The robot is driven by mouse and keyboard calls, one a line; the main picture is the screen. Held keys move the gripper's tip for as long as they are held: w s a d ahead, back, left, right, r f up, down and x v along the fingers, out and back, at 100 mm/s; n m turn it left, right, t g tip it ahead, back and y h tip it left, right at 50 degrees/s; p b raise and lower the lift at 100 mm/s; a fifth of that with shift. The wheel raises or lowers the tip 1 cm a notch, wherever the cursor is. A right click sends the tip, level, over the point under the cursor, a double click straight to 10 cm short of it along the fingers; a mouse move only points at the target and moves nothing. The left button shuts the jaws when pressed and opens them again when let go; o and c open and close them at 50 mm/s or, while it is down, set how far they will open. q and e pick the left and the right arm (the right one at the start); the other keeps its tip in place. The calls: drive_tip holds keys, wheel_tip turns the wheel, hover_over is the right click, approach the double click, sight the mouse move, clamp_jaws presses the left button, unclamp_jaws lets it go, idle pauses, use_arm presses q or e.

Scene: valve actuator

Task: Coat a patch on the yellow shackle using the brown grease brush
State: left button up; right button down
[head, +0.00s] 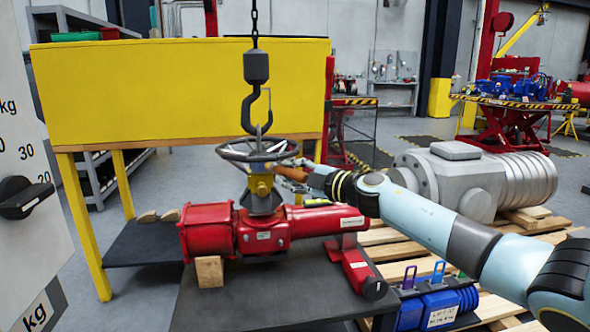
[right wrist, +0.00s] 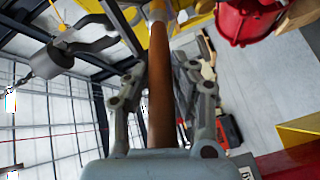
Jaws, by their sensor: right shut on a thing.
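My right gripper (head: 310,176) is shut on the brown grease brush (head: 290,172). In the right wrist view, the brush's long brown handle (right wrist: 160,85) runs between my right fingers (right wrist: 158,95) toward the top edge. In the head view, the brush points left, below the handwheel and close to the yellow part (head: 260,185) under it. I cannot tell whether its tip touches anything. I cannot clearly pick out the yellow shackle; a small yellow piece (head: 298,198) stands by the red actuator (head: 270,232). My left gripper is not in view.
A grey hook (head: 256,108) hangs on a chain above the handwheel (head: 230,151). The actuator stands on a dark table (head: 250,305). A large grey cylinder (head: 470,180) lies on pallets at right. Blue blocks (head: 438,305) with shackles are in front.

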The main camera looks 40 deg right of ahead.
drive_tip(key=shift+w+a+r+p, duration=0.15)
drive_tip(key=shift+w+a+p, duration=0.1)
drive_tip(key=shift+a, duration=0.25)
drive_tip(key=shift+w+a+r+p, duration=0.15)
drive_tip(key=shift+w+a, duration=0.1)
drive_tip(key=shift+a, duration=0.2)
drive_tip(key=a+p, duration=0.1)
drive_tip(key=w+a, duration=0.1)
drive_tip(key=a, duration=0.1)
drive_tip(key=shift+w+f+p, duration=0.1)
drive_tip(key=shift+w+p, duration=0.05)
drive_tip(key=shift+p, duration=0.2)
drive_tip(key=s+a+p, duration=0.2)
drive_tip(key=s+p, duration=0.1)
drive_tip(key=s, duration=0.2)
drive_tip(key=shift+s+a, duration=0.25)
drive_tip(key=shift+f, duration=0.1)
